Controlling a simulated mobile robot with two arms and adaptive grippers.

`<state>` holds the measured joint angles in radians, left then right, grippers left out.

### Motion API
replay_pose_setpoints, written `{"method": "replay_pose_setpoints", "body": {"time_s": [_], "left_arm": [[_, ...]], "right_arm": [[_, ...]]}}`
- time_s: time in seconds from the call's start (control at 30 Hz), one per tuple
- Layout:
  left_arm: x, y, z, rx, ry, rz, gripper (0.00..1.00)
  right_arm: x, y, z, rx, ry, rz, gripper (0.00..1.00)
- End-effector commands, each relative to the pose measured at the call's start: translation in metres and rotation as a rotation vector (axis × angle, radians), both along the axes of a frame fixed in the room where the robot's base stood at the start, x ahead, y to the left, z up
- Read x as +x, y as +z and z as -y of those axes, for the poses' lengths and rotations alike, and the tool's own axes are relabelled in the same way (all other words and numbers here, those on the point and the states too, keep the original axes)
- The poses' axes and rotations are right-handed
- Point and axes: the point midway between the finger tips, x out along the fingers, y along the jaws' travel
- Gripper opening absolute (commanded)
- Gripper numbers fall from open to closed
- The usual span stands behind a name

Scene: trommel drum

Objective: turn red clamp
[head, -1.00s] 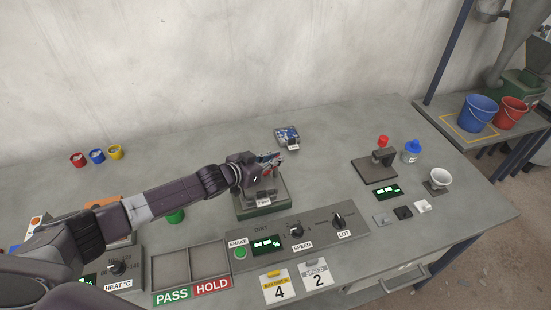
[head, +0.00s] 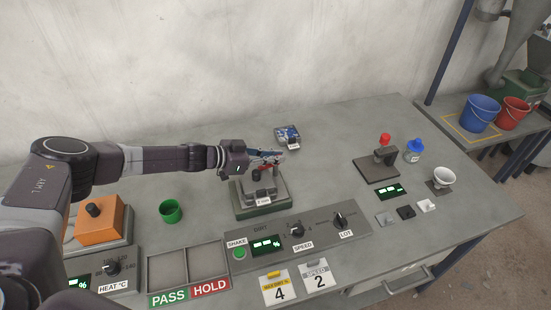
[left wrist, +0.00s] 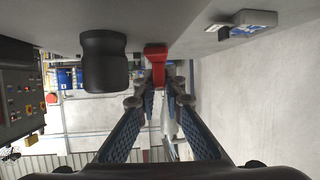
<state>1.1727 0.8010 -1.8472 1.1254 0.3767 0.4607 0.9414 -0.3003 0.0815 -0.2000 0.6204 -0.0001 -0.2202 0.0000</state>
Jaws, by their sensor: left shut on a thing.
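The red clamp (head: 267,165) sits on top of the grey shaker unit with a green base (head: 264,209), in the middle of the table. My left gripper (head: 274,157) reaches in from the left at the clamp's height and partly hides it. In the left wrist view, the red clamp (left wrist: 155,66) shows between the tips of the two blue-padded fingers (left wrist: 158,98), which are shut on it. My right gripper is not in view.
A blue-and-white item (head: 287,136) lies behind the unit. The SHAKE and SPEED panel (head: 312,232) is in front. A green cup (head: 171,211) and an orange block (head: 100,222) stand at left. A stand with a red knob (head: 378,165) is at right.

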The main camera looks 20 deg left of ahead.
Motion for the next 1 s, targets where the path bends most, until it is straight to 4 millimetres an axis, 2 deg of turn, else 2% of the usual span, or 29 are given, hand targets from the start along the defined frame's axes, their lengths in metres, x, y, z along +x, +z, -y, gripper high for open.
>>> {"method": "replay_pose_setpoints", "body": {"time_s": [0.43, 0.97, 1.0], "left_arm": [[0.0005, -0.0014, -0.0006, 0.002, -0.137, 0.000, 0.00], [-0.0003, -0.0009, 0.0001, 0.001, -0.160, -0.001, 0.00], [-0.0004, -0.0010, 0.0001, 0.001, -0.160, -0.001, 0.12]], "right_arm": [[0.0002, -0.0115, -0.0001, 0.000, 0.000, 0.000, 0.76], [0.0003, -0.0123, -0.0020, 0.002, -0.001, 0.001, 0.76], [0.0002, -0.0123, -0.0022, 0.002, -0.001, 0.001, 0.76]]}}
